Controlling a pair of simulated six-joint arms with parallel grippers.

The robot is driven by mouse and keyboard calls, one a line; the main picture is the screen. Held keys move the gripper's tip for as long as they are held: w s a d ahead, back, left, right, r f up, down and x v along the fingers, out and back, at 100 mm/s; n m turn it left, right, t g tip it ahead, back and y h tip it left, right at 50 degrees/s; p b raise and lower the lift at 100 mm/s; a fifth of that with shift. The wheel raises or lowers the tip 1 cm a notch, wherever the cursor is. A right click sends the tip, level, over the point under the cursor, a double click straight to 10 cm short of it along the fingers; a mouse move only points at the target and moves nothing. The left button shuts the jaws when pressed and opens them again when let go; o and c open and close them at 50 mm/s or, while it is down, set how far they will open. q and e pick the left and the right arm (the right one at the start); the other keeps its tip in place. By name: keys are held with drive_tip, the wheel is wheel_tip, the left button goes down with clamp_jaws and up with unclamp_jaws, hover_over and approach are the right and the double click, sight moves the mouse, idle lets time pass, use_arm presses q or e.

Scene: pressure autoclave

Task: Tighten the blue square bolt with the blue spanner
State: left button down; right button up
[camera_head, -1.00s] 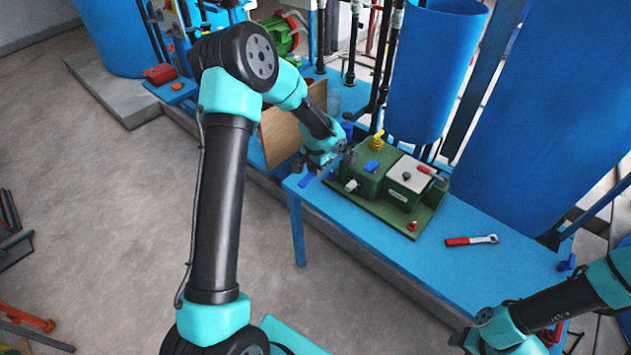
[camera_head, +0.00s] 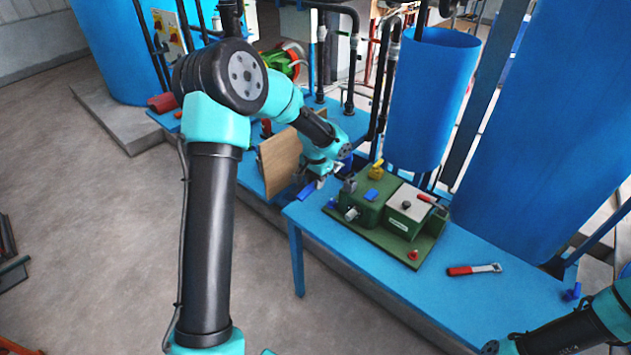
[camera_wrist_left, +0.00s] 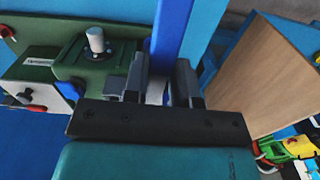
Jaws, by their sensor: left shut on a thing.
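My left gripper (camera_head: 314,182) is shut on the blue spanner (camera_head: 305,191), just beyond the left end of the blue table. In the left wrist view the spanner (camera_wrist_left: 173,35) runs up between the two grey fingers (camera_wrist_left: 160,88); its far end is out of that view. The green machine (camera_head: 385,211) stands to the right of the gripper. A small blue piece (camera_head: 371,195) sits on its top; it is too small to tell whether it is the square bolt. My right arm reaches in at the lower right; its jaws do not show.
A red-handled spanner (camera_head: 473,269) lies on the blue table (camera_head: 455,300). A brown board (camera_head: 280,160) stands close behind the left gripper. A blue tank (camera_head: 432,100) and dark pipes rise behind the machine. The table's front right is mostly clear.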

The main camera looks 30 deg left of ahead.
use_arm(q)
drive_tip(key=shift+f, duration=0.1)
drive_tip(key=shift+g+y, duration=0.4)
drive_tip(key=shift+g, duration=0.5)
drive_tip(key=a+f, duration=0.1)
drive_tip(key=f, duration=0.3)
drive_tip(key=a+f, duration=0.1)
drive_tip(key=f, duration=0.4)
drive_tip(key=a+f, duration=0.1)
drive_tip(key=f, duration=0.4)
drive_tip(key=shift+w+a, duration=0.15)
drive_tip(key=shift+d+f, duration=1)
drive_tip(key=shift+d, duration=0.2)
drive_tip(key=shift+d+f, duration=0.2)
drive_tip(key=shift+d, duration=0.35)
